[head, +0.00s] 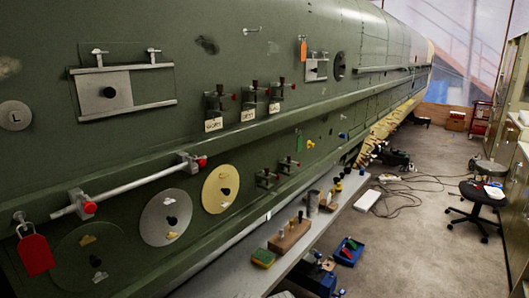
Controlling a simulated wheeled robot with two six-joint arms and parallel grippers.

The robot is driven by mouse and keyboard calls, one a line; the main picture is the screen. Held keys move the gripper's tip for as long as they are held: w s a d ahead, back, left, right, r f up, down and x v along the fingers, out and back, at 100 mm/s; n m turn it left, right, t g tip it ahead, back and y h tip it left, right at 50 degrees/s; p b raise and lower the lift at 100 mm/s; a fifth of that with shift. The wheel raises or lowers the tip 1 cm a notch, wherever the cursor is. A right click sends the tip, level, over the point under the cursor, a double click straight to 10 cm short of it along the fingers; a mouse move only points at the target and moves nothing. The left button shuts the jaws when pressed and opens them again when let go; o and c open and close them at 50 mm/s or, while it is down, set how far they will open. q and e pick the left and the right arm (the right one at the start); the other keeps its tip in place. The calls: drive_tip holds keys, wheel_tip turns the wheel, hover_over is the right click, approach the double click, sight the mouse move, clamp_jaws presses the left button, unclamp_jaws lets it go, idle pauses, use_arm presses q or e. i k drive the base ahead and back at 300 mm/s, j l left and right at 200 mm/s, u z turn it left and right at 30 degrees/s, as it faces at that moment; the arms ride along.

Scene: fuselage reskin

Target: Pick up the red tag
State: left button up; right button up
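A red tag (36,254) hangs at the lower left of the head view, against the green fuselage side. A metal ring or hook at its top holds it to a small round fitting (19,217). A smaller orange-red tag (303,50) hangs higher up, near the top middle. Neither of my grippers shows in the head view.
A silver bar (135,186) with red-tipped clamps juts out right of the red tag. Round silver (166,217) and yellow (221,189) discs sit on the fuselage. A narrow bench (237,272) holds blocks and a sponge. The floor (410,240) at right has cables and a stool (483,194).

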sight(34, 249)
drive_tip(key=k+j+u, duration=0.1)
drive_tip(key=u, duration=0.3)
drive_tip(key=k+j+u, duration=0.1)
drive_tip(key=u, duration=0.35)
drive_tip(key=j+u, duration=0.4)
drive_tip(key=k+l, duration=0.05)
drive_tip(key=l, duration=0.05)
